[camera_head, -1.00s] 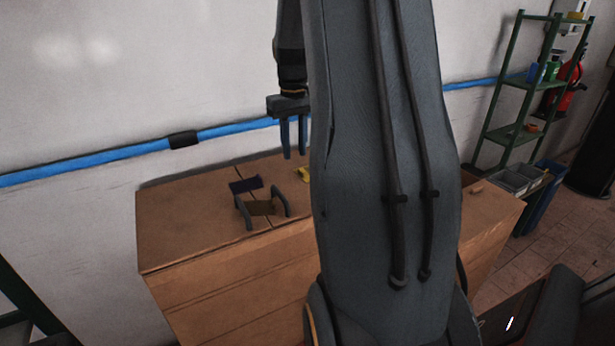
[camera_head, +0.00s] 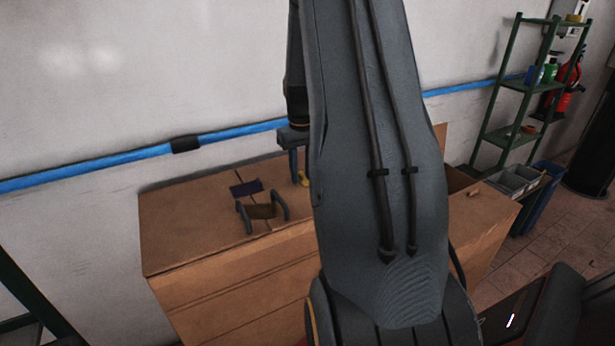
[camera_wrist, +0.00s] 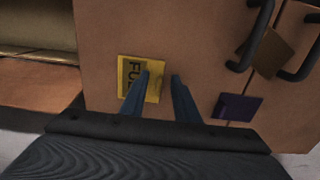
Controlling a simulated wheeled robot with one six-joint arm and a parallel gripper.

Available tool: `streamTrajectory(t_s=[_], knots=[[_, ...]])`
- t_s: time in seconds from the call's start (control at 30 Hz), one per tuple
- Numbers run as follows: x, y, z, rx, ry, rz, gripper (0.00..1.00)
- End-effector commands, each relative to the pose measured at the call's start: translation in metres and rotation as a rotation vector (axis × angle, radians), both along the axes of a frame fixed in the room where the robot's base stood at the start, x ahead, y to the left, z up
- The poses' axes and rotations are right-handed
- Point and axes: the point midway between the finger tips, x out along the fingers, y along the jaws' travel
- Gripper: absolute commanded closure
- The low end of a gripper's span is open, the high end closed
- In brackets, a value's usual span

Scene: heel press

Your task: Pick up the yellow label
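The yellow label (camera_wrist: 129,69) lies flat on the wooden box top in the wrist view, with dark letters partly visible. In the head view only a small part of the yellow label (camera_head: 303,180) shows beside my arm. My gripper (camera_wrist: 159,76) is open, with two blue fingers pointing down towards the label. In the wrist view the left finger overlaps the label and the right finger is just right of its edge. Nothing is seen between the fingers except box top and label. The gap in height cannot be told. In the head view my gripper (camera_head: 294,165) is partly hidden by my arm.
A purple label (camera_wrist: 237,107) lies to the right of the yellow one. A brown label (camera_wrist: 276,50) lies beyond it between two dark handles (camera_wrist: 254,38) standing up from the box top (camera_head: 180,225). An open compartment (camera_head: 460,181) is at the right. A wall with a blue pipe (camera_head: 90,166) stands behind.

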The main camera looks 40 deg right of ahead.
Motion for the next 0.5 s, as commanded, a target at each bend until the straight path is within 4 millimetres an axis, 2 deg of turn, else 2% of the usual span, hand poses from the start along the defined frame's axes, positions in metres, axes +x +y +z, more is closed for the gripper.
streamTrajectory(t_s=[0.07,0.2,0.23,0.5], knots=[[0.0,0.0001,0.0,0.0,0.0,0.0,0.74],[-0.0001,0.0,0.0002,0.0,0.0,0.0,0.97],[-0.0001,0.0,0.0002,0.0,0.0,0.0,1.0],[-0.0001,-0.0001,0.0004,0.0,0.0,0.0,1.0]])
